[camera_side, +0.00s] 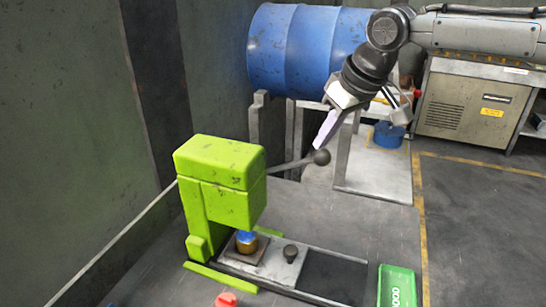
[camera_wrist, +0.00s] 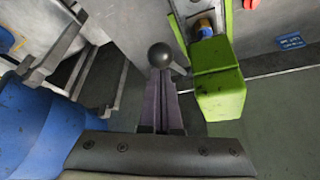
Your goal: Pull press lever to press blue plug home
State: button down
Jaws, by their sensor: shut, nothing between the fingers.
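The green press (camera_side: 220,180) stands on the table, and its head also shows in the wrist view (camera_wrist: 219,90). Its lever (camera_side: 291,164) sticks out to the right, sloping slightly up to a dark ball knob (camera_side: 321,157). The knob also shows in the wrist view (camera_wrist: 160,55). My gripper (camera_side: 318,146) is shut and empty, its fingertips right at the knob from above; I cannot tell whether they touch it. In the wrist view my fingers (camera_wrist: 160,75) point at the knob. The blue plug (camera_side: 246,235) sits upright on a brass-coloured piece (camera_side: 247,246) under the press head.
A sliding plate with a small dark knob (camera_side: 290,252) lies on rails right of the press. A green box (camera_side: 397,287) and a red object (camera_side: 226,299) are near the front. A blue barrel (camera_side: 300,48) lies on a stand behind.

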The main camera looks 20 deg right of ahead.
jog(key=shift+w+a+r, duration=0.1)
jog(key=shift+a+r, duration=0.05)
jog(key=shift+r, duration=0.25)
jog(key=shift+w+a+r, duration=0.25)
jog(key=shift+r, duration=0.3)
jog(key=shift+w+a+r, duration=0.2)
jog(key=shift+w+r, duration=0.05)
jog(key=shift+r, duration=0.25)
jog(key=shift+f, duration=0.1)
notch_tip(320, 180, up, 6)
dwell(0.5)
dwell(0.3)
